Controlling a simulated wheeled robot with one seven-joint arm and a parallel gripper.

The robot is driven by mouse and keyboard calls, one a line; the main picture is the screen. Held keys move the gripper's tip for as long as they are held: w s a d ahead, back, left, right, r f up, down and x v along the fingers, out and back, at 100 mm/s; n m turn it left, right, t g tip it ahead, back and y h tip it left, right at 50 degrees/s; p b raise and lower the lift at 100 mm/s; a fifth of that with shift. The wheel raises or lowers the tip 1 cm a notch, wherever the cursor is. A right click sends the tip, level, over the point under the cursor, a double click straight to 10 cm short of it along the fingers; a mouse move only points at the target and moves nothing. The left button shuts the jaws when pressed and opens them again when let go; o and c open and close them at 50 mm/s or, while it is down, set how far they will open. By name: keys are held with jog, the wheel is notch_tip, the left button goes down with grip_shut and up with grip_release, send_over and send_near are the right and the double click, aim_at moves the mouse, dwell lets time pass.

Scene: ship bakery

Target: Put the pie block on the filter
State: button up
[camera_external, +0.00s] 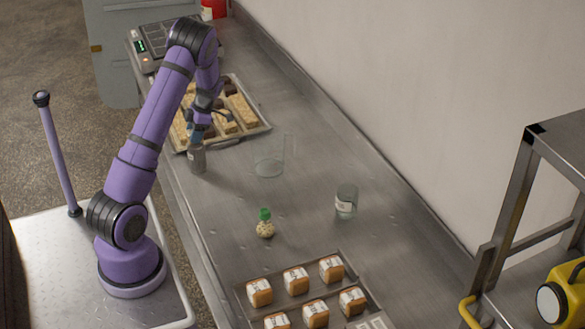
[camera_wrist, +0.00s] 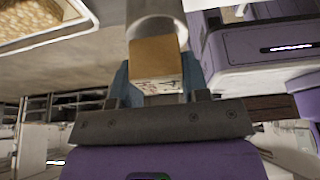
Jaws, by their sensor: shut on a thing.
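The pie block (camera_wrist: 155,58), golden brown with a printed white face, is held between the blue fingers of my gripper (camera_wrist: 157,86) in the wrist view. A grey metal cylinder with a round open rim (camera_wrist: 157,22), which looks like the filter, is right at the block's far end; I cannot tell whether they touch. In the external view my gripper (camera_external: 201,130) points down, just above the upright grey cylinder (camera_external: 197,160) near the counter's left edge. The block cannot be made out clearly there.
A tray (camera_external: 262,130) of pastry bars lies behind my gripper. A clear glass beaker (camera_external: 270,158) stands right of the cylinder. A labelled jar (camera_external: 346,202), a green-topped bottle (camera_external: 265,226) and a tray (camera_external: 247,306) of wrapped blocks are nearer the front. The counter between them is clear.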

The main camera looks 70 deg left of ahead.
jog(key=shift+f, duration=0.4)
jog(key=shift+f, duration=0.1)
jog(key=o, duration=0.9)
jog(key=v, duration=1.2)
